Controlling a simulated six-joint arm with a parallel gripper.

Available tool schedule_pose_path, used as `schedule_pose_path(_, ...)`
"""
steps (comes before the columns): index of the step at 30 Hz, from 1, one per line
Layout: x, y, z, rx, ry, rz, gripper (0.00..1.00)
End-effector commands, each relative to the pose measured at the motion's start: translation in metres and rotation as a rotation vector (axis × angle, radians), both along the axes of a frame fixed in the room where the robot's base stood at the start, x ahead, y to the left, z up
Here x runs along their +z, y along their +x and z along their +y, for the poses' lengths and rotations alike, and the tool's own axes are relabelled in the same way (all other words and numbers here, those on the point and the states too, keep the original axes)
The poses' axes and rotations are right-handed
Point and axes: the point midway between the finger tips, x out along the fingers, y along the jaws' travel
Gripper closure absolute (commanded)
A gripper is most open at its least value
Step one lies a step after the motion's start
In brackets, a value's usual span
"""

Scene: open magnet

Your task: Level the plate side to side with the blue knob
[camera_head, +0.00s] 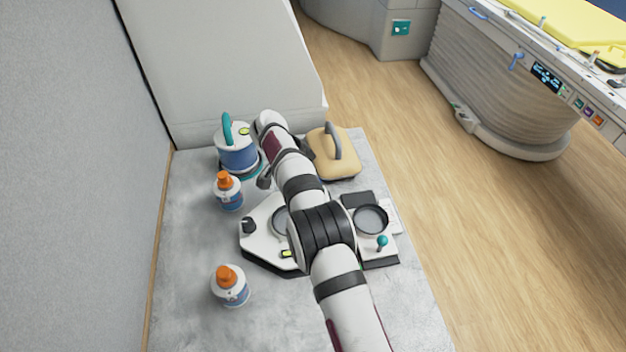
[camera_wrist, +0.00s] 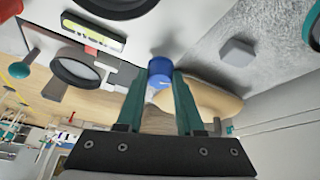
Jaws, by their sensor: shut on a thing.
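In the wrist view the two teal fingers of my gripper (camera_wrist: 157,82) are closed on the blue knob (camera_wrist: 160,67), one on each side. The knob stands against a pale surface. A yellow-green level vial (camera_wrist: 93,35) shows at upper left in that view; its bubble is too small to read surely. In the head view the white plate (camera_head: 261,225) lies on the grey table, with a yellow-green vial (camera_head: 287,253) near its front edge. My arm crosses over the plate and hides its middle. The blue knob cannot be made out in the head view.
Orange-capped bottles stand to the left, one at the back (camera_head: 228,191) and one in front (camera_head: 230,288). A blue-and-white canister (camera_head: 237,152) and a beige handled block (camera_head: 333,155) stand behind. A teal-knobbed lever (camera_head: 382,241) is at right. The table's (camera_head: 185,240) left side has bare room.

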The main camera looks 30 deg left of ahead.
Motion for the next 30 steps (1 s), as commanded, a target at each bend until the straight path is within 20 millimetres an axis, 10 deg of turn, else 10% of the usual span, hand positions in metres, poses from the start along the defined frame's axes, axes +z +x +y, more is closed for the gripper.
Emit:
schedule_pose_path(22, -0.0003, 0.0004, 0.001, -0.08, -0.001, -0.003, 1.0)
schedule_pose_path(23, -0.0003, 0.0004, 0.001, -0.08, -0.001, -0.003, 0.62)
schedule_pose_path(30, -0.0002, 0.0002, 0.0009, -0.081, -0.001, -0.003, 0.34)
